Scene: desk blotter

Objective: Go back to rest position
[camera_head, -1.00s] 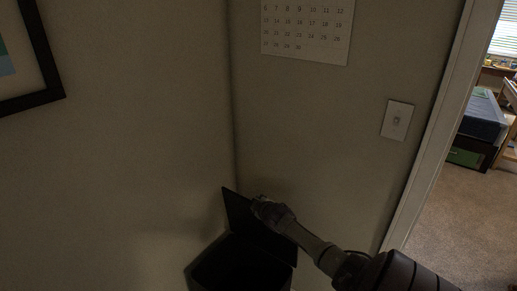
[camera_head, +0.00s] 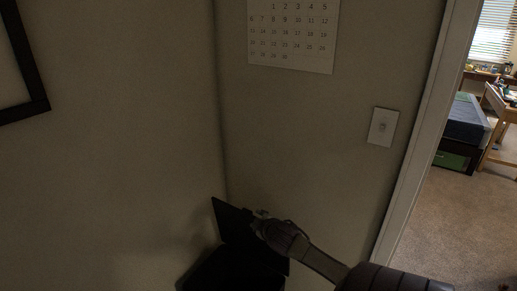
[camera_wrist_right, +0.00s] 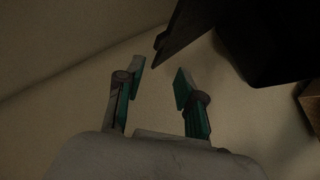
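My right arm comes in from the lower right in the head view, with its gripper (camera_head: 258,219) in front of the raised dark lid of a black bin. In the right wrist view the right gripper (camera_wrist_right: 159,80) has its two fingers apart with nothing between them. A dark panel edge, seemingly the lid, lies just beyond the fingertips there; I cannot tell whether they touch. My left gripper is in neither view.
The black bin (camera_head: 225,272) stands in the wall corner with its lid (camera_head: 230,222) up. A calendar (camera_head: 291,35) and a light switch (camera_head: 383,127) are on the wall. A doorway on the right opens on carpet (camera_head: 455,220) and a bed (camera_head: 463,120).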

